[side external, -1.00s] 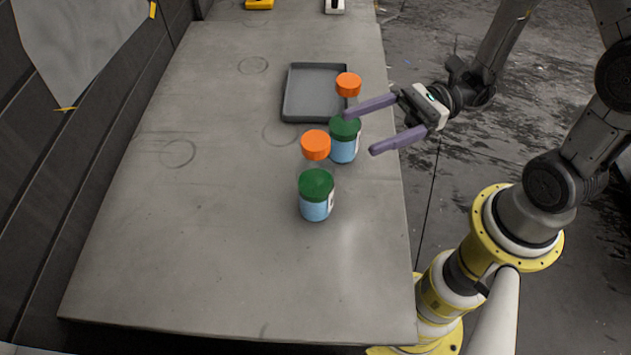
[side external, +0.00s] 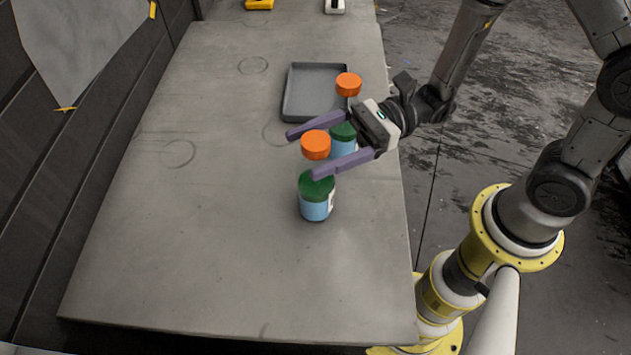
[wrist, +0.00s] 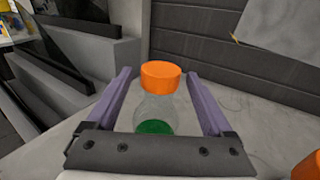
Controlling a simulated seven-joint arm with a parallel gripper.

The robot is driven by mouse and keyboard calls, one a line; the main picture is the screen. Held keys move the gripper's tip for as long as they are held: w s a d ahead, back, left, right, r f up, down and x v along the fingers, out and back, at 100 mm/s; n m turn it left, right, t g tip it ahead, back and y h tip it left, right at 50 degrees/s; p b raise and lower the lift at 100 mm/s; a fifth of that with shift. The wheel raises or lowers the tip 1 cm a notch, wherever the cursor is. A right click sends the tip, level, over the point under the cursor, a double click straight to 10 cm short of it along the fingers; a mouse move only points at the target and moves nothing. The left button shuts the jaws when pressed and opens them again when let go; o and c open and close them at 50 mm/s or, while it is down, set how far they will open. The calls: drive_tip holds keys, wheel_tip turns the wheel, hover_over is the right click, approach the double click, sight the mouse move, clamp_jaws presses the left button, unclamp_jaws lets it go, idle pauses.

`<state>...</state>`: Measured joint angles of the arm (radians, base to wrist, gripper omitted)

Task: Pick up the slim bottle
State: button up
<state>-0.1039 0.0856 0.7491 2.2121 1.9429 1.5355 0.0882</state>
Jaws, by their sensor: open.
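A slim bottle with an orange cap (side external: 315,145) and a clear body stands on the table. Its cap and see-through body (wrist: 160,105) also show in the wrist view, between my two fingers. My gripper (side external: 303,154) is open, with one purple finger on each side of this bottle, and I see no clear contact. A second orange-capped bottle (side external: 348,84) stands by the tray's right edge; its cap shows at the wrist view's lower right (wrist: 308,167). The clear bodies are hard to make out in the side view.
A green-lidded blue jar (side external: 316,207) stands near the closer finger. Another green-lidded jar (side external: 342,147) is partly hidden under my gripper. A shallow grey tray (side external: 285,95) lies behind. The table's left and front areas (side external: 190,250) are clear.

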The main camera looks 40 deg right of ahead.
sight(303, 154)
drive_tip(key=shift+x, duration=1.65)
drive_tip(key=shift+r, duration=0.1)
drive_tip(key=shift+c, duration=0.3)
clamp_jaws()
